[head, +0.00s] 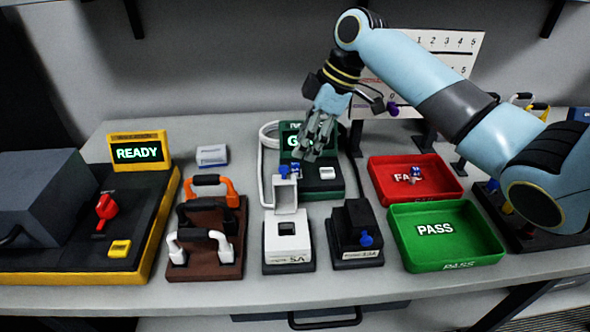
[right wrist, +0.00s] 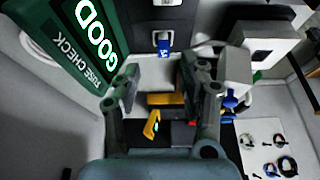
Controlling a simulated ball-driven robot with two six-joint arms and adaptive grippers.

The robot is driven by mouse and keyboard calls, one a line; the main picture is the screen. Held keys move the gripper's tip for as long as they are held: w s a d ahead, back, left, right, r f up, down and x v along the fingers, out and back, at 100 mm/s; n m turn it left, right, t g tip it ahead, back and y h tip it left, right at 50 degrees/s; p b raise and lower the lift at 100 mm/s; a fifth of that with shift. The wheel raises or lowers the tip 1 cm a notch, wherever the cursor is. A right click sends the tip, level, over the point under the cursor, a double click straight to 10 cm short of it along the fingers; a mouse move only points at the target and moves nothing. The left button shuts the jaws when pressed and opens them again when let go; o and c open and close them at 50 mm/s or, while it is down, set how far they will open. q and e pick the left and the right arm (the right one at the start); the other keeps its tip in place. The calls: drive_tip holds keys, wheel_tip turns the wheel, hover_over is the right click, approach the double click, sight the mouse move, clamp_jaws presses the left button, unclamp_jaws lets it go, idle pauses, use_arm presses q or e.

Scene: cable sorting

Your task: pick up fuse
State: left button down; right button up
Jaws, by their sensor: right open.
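A small blue fuse (head: 295,168) sits in the front of the green fuse checker (head: 335,188), whose screen is lit with a word that reads GOOD in the right wrist view. There the fuse (right wrist: 163,48) is blue with a pale top, in a dark panel. My right gripper (head: 318,140) is above the checker, pointing down, and partly covers its screen. Its fingers (right wrist: 160,85) are spread apart with nothing between them; the fuse appears beyond them, apart from them. My left gripper is not in view.
A white holder (head: 287,243) with its lid raised stands in front of the checker, beside a black holder (head: 357,235). A red FAIL tray (head: 447,190) holds a small blue-and-white item. The green PASS tray (head: 480,245) is empty. A brown rack (head: 207,262) stands left.

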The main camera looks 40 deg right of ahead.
sight(296, 164)
drive_tip(key=x, duration=0.5)
drive_tip(key=shift+s+f+p, duration=0.1)
drive_tip(key=shift+s+p, duration=0.1)
drive_tip(key=shift+p, duration=0.1)
drive_tip(key=shift+c, duration=2)
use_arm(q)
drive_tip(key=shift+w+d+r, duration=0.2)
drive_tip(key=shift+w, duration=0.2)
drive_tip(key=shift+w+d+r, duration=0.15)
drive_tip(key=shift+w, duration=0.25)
use_arm(e)
drive_tip(key=c, duration=0.5)
